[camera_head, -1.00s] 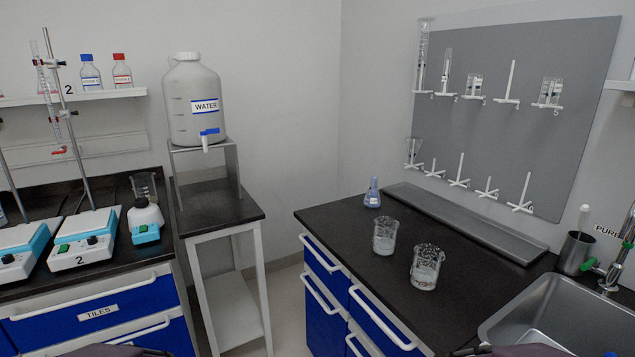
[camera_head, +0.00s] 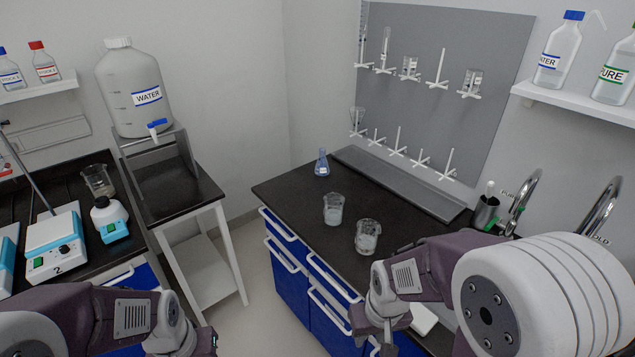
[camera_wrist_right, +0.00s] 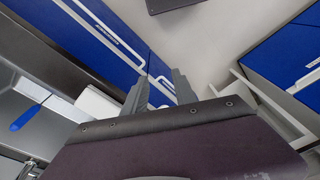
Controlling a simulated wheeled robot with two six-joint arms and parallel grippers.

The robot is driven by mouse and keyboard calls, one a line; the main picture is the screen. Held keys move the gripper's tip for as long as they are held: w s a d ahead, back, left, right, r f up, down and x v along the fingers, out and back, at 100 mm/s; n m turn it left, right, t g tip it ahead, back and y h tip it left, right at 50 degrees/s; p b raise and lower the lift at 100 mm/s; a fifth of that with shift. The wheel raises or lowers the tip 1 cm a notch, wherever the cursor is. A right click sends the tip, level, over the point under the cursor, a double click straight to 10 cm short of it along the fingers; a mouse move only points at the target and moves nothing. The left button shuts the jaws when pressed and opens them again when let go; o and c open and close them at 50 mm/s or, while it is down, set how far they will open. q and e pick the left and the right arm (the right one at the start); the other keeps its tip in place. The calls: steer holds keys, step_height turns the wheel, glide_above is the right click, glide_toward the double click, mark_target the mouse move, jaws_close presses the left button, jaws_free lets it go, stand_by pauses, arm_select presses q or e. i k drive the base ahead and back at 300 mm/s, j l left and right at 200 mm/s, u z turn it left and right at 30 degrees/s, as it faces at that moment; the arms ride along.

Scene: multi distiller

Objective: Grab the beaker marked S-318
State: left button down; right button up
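Two clear glass beakers stand upright on the dark counter in the head view, a rear one (camera_head: 333,210) and a front one (camera_head: 367,237). Another beaker (camera_head: 98,181) is on the left bench. No S-318 mark is readable on any of them. My right gripper (camera_head: 388,338) is in front of the counter beakers, low in the picture and apart from them. In the right wrist view its two fingers (camera_wrist_right: 160,88) are spread with nothing between them. My left gripper (camera_head: 207,343) is at the bottom edge, mostly cut off.
A blue-tinted flask (camera_head: 322,164) stands behind the beakers. A peg rack (camera_head: 440,85) with glassware hangs above a metal trough (camera_head: 400,183). A water tank (camera_head: 135,90) stands on a side table. Counter left of the beakers is clear.

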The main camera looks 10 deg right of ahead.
mark_target(333, 202)
steer(key=i+u, duration=0.2)
steer(key=i, duration=0.3)
steer(key=i+l+u, duration=0.25)
steer(key=i, duration=0.25)
steer(key=j, duration=0.1)
